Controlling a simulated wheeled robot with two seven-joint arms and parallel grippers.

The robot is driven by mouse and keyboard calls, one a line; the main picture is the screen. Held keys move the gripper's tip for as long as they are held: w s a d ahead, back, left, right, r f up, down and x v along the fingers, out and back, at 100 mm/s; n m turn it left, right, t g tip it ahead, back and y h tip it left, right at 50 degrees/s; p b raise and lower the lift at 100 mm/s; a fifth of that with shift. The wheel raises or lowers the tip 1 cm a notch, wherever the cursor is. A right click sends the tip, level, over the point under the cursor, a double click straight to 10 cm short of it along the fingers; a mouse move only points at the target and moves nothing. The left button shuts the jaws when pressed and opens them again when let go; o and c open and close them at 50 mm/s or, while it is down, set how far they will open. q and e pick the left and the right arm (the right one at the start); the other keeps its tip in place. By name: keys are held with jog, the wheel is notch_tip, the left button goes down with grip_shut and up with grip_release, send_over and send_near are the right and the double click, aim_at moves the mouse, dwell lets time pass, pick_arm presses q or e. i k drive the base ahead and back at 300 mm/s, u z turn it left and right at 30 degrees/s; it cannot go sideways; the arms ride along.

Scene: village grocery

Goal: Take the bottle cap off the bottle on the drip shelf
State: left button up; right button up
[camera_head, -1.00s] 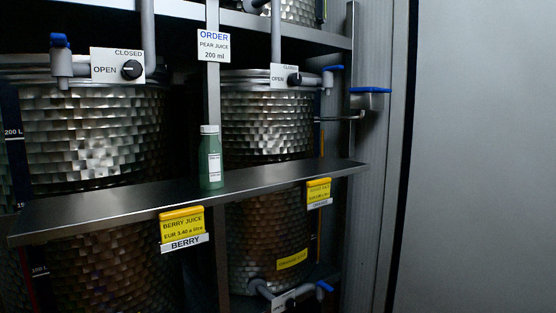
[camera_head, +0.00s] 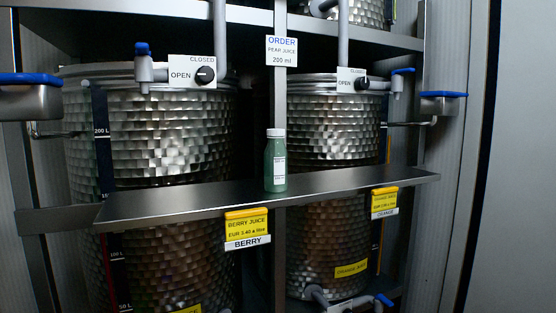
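The bottle (camera_head: 275,165) stands upright on the drip shelf (camera_head: 345,185), a long grey metal ledge in front of the tanks. It is small and green, with a pale label on its side. A white bottle cap (camera_head: 276,133) sits on its top. Neither of my grippers is in view.
Two large metal tanks (camera_head: 165,140) stand behind the shelf, with taps and OPEN/CLOSED dials above it. An order sign (camera_head: 281,51) for pear juice, 200 ml, hangs above the bottle. Yellow price tags (camera_head: 246,226) hang from the shelf's front. Blue-rimmed metal holders (camera_head: 443,104) flank the tanks.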

aim_at(276, 154)
jog(key=z, duration=1.8)
jog(key=i, duration=1.75)
jog(key=u, duration=1.5)
